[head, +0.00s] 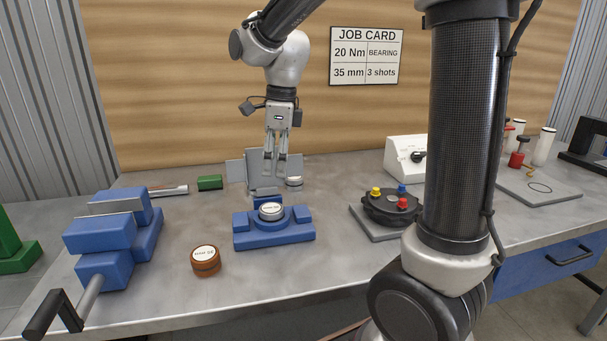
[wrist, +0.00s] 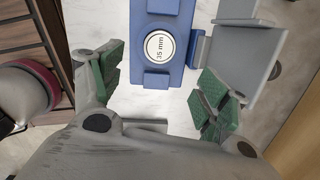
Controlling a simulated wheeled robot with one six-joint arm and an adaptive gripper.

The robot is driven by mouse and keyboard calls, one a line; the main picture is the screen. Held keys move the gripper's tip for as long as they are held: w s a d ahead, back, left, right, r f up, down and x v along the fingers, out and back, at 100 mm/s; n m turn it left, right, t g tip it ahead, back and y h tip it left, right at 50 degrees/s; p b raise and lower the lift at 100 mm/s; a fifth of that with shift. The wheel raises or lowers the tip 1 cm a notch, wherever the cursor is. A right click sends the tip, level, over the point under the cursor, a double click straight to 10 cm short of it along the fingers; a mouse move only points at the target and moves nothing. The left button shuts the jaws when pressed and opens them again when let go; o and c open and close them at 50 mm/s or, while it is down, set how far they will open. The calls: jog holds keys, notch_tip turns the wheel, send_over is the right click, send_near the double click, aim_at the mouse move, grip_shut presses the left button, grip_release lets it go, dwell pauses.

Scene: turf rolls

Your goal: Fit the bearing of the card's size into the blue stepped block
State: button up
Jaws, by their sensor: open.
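The job card (head: 366,56) on the back wall reads 20 Nm, BEARING, 35 mm and 3 shots. The blue stepped block (head: 273,237) stands on the bench. A silver bearing (head: 271,211) with a white top sits in its middle; in the wrist view this bearing (wrist: 159,47) is labelled 35 mm. I cannot tell how deep it sits. A copper-brown ring (head: 206,262) with a white labelled top lies left of the block. Another white-topped ring (head: 294,181) lies behind the block. My gripper (head: 275,157) is open and empty, pointing down above and behind the block.
A grey angled plate (head: 245,172) stands just behind the block. A blue vise (head: 100,238) is at left, with a green block (head: 210,182) behind. A dark round fixture with coloured knobs (head: 391,207) stands at right.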

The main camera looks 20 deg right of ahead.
jog(key=s+d+r+n+t, duration=0.1)
jog(key=s+d+n+t, duration=0.1)
jog(key=s+d+n, duration=0.4)
jog(key=s+d+r+n+t+h, duration=0.1)
jog(key=s+d+n, duration=0.6)
jog(key=s+n, duration=0.7)
jog(key=n, duration=0.2)
jog(key=shift+s+d+n+t, duration=0.2)
jog(key=shift+n+t, duration=0.1)
jog(key=shift+t, duration=0.1)
